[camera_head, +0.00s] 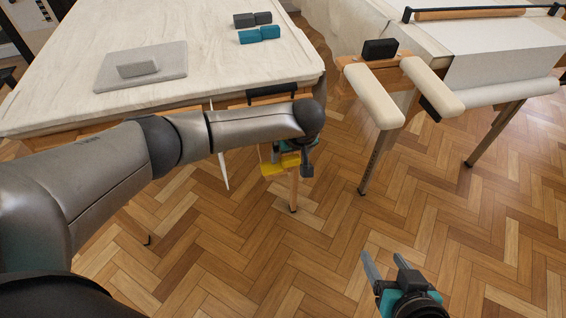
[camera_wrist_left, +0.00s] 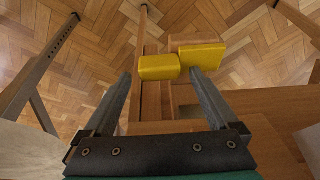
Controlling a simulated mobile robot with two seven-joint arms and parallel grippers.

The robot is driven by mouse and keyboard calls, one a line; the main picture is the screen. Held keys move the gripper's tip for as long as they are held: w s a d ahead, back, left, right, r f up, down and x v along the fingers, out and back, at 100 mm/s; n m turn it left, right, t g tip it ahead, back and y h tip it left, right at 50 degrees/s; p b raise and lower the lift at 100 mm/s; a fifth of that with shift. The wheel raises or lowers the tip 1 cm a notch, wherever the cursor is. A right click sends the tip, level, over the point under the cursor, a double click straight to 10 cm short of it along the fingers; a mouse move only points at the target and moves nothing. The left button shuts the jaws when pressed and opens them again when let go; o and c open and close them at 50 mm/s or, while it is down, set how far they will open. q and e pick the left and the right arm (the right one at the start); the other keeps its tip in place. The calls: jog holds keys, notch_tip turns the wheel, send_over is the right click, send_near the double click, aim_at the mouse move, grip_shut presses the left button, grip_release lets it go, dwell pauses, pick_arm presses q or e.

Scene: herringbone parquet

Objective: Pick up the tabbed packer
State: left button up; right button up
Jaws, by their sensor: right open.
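Two joined or adjoining yellow blocks (camera_wrist_left: 158,67) lie by a wooden ledge below the near table's edge; in the head view they show as a small yellow patch (camera_head: 282,166). I cannot tell whether they are the tabbed packer. My left gripper (camera_wrist_left: 160,74) is open, its fingers apart. The left yellow block shows between the fingertips, and the right one lies just beyond the right fingertip. In the head view my left forearm partly hides this gripper. My right gripper (camera_head: 384,272) is open and empty over the floor at lower right.
The pale table (camera_head: 210,25) carries dark grey blocks (camera_head: 252,19), teal blocks (camera_head: 259,35) and a grey mat (camera_head: 110,77) with a grey block (camera_head: 138,69). A padded bench (camera_head: 372,97) stands at right. The parquet floor between is clear.

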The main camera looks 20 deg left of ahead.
pick_arm(q)
jog(key=c, duration=1.3)
jog(key=shift+r, duration=0.1)
